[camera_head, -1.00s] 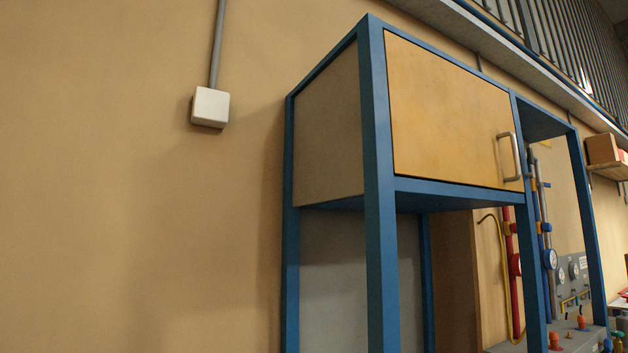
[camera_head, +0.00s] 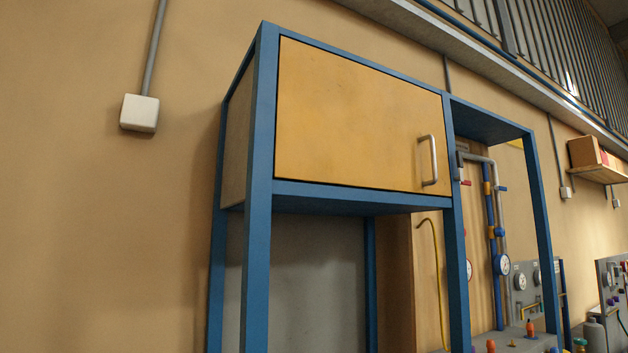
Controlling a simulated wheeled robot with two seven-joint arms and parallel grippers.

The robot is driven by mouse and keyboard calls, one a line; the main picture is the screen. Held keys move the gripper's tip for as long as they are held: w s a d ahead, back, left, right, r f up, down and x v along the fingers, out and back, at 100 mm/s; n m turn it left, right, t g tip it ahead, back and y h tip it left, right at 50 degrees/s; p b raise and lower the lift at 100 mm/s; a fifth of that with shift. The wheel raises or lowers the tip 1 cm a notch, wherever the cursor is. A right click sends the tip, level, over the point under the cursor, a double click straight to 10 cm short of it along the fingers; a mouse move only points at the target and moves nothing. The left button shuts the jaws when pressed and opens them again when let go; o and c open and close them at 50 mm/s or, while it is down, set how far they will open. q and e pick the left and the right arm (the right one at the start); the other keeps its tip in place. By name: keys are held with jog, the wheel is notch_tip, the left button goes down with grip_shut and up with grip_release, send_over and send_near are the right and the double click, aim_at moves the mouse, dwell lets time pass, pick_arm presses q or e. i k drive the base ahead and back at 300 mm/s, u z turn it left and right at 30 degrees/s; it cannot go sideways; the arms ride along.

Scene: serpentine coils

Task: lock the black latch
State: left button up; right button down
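I cannot make out a black latch for certain in the head view. A blue-framed cabinet (camera_head: 258,200) stands against the wall, with a yellow door (camera_head: 350,115) in its upper part. The door sits flush in the frame and looks shut. A grey bar handle (camera_head: 433,160) is at the door's right edge. A small dark part (camera_head: 460,160) shows just right of the blue post beside the handle, too small to identify. Neither of my grippers is in view.
Right of the door, an open frame bay holds pipes and a round gauge (camera_head: 502,264). A yellow hose (camera_head: 438,270) hangs below the door. A shelf with a cardboard box (camera_head: 588,152) is on the right wall. A white wall box (camera_head: 139,113) is at left.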

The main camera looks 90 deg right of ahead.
aim_at(459, 159)
jog(key=k, duration=1.95)
jog(key=z, duration=1.85)
